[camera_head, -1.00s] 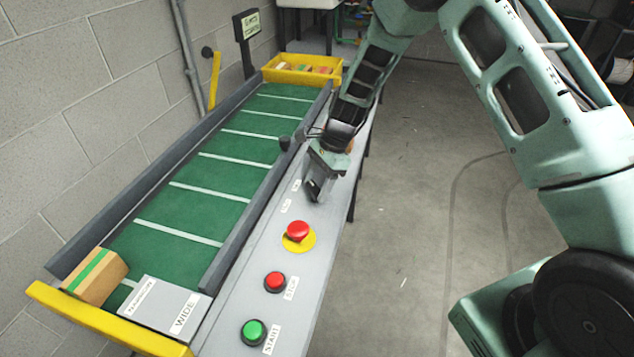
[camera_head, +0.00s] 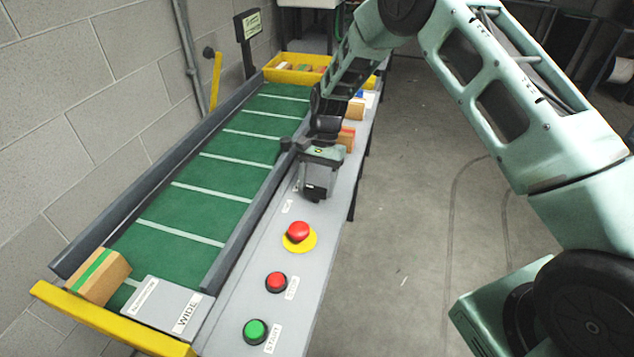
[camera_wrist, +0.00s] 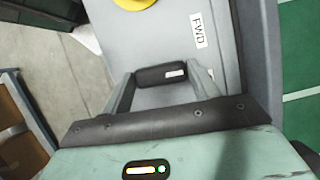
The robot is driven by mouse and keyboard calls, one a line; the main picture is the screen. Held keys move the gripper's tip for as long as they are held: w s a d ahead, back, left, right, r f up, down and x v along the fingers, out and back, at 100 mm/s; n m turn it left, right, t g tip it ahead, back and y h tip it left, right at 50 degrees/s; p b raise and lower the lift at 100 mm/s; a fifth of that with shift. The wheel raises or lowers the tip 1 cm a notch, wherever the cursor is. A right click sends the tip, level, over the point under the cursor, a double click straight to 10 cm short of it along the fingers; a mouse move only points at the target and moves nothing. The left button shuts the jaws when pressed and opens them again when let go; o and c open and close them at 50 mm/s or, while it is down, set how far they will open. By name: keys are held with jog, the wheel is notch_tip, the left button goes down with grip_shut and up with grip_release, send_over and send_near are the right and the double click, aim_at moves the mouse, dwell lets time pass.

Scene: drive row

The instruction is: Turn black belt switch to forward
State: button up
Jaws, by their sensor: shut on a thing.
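The black belt switch (camera_wrist: 150,76) is a short dark knob with a white mark at one end, on the grey control panel (camera_wrist: 178,35). The FWD label (camera_wrist: 198,30) is on the panel above and right of the knob.
The panel also carries a red mushroom button (camera_head: 298,231) on a yellow plate, a red stop button (camera_head: 276,282) and a green start button (camera_head: 255,331). The green belt (camera_head: 200,205) runs left of it. A cardboard box (camera_head: 97,277) sits at its near end.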

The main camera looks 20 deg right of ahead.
jog(key=n+h, duration=0.1)
jog(key=n, duration=0.1)
jog(key=n+h, duration=0.1)
jog(key=n, duration=0.2)
jog(key=shift+w+a+n+g, duration=0.15)
jog(key=shift+n+g, duration=0.15)
jog(key=shift+g, duration=0.1)
jog(key=shift+a+n+h+b, duration=0.1)
jog(key=shift+n+h+b, duration=0.45)
jog(key=shift+n, duration=1.65)
jog(key=shift+h, duration=0.35)
jog(key=o, duration=1)
jog(key=b+v, duration=0.1)
jog(key=v, duration=1.6)
jog(key=shift+w+r+b, duration=0.15)
jog(key=shift+w+b, duration=0.05)
jog(key=shift+b, duration=0.1)
